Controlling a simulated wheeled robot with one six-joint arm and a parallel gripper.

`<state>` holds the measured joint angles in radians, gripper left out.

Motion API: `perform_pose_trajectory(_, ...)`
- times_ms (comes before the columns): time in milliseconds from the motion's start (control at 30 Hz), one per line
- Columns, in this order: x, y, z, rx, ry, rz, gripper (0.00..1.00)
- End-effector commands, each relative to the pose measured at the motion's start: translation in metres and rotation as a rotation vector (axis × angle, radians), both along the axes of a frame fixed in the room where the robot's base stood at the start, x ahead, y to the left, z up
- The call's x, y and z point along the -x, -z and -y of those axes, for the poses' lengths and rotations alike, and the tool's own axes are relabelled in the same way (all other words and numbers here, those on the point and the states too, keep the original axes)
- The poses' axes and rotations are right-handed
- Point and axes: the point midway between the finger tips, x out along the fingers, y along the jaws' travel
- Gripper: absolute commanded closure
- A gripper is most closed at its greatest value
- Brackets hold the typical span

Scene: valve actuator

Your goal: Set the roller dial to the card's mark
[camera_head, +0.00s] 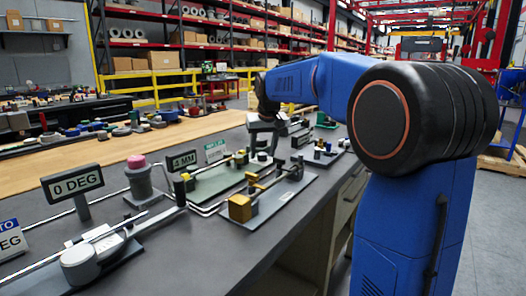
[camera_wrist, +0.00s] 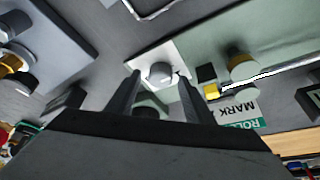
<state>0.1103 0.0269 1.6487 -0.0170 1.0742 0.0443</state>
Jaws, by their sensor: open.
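In the wrist view a grey round knob (camera_wrist: 160,73) on a white square plate (camera_wrist: 178,57) appears between my open fingertips (camera_wrist: 158,77); it looks like the roller dial. I cannot tell whether the fingers touch it. The card (camera_wrist: 238,112), white with a green band, reads ROLLER MARK upside down to the right of the fingers. In the head view the card (camera_head: 215,151) stands behind the bench fixtures, its text too small to read. My gripper (camera_head: 262,148) points down there, over the far part of the bench.
A display (camera_head: 72,184) reads 0 DEG and another (camera_head: 182,161) reads 4 MM. A pink-topped post (camera_head: 137,163), a lever fixture (camera_head: 80,262) and a plate with a brass block (camera_head: 241,207) stand nearer on the dark bench. Several small fixtures stand close around my gripper.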

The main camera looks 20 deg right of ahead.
Motion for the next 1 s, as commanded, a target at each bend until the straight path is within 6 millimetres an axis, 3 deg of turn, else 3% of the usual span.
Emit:
perform_pose_trajectory(200,-0.0001,0.0,0.0,0.0,0.0,0.0,0.52)
perform_pose_trajectory(367,0.0,-0.0002,0.0,0.0,0.0,0.0,0.91)
perform_pose_trajectory(400,0.0,-0.0002,0.0,0.0,0.0,0.0,0.94)
perform_pose_trajectory(733,-0.0001,-0.0004,-0.0003,0.001,0.042,0.001,0.93)
perform_pose_trajectory(1000,-0.0009,-0.0007,-0.0022,0.001,0.205,0.002,0.93)
